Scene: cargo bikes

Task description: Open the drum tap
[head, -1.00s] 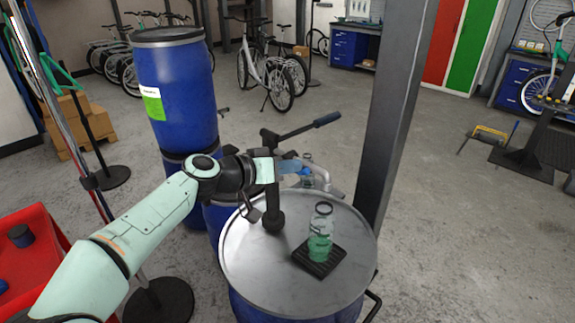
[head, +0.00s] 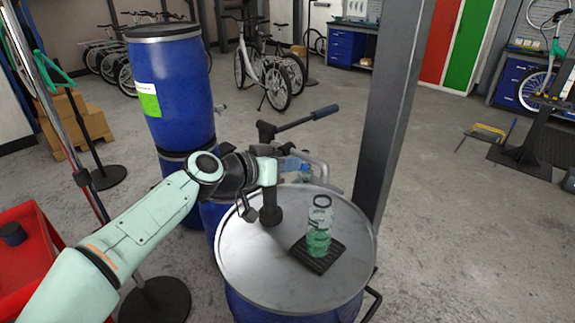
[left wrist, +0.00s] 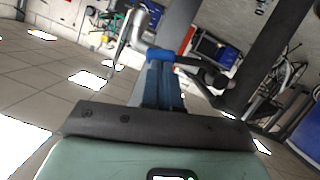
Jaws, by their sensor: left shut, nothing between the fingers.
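A blue drum with a grey metal lid (head: 245,275) stands in front of me. A dark pump post (head: 270,212) with a long lever rises from the lid. A curved silver pipe (head: 318,162) shows behind the post, and also in the left wrist view (left wrist: 137,30). My left gripper (head: 290,164) is shut and empty beside this pipe, partly hidden by the post. In the left wrist view its blue fingers (left wrist: 163,85) are together, with a brighter blue piece at their tips. I cannot tell whether they touch the tap. My right gripper is out of view.
A clear bottle with green liquid (head: 319,225) stands on a black mat (head: 330,257) on the lid. A grey pillar (head: 395,110) rises close behind right. Stacked blue drums (head: 172,95) stand at the left. A red bin (head: 30,262) is at lower left. Floor at right is mostly clear.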

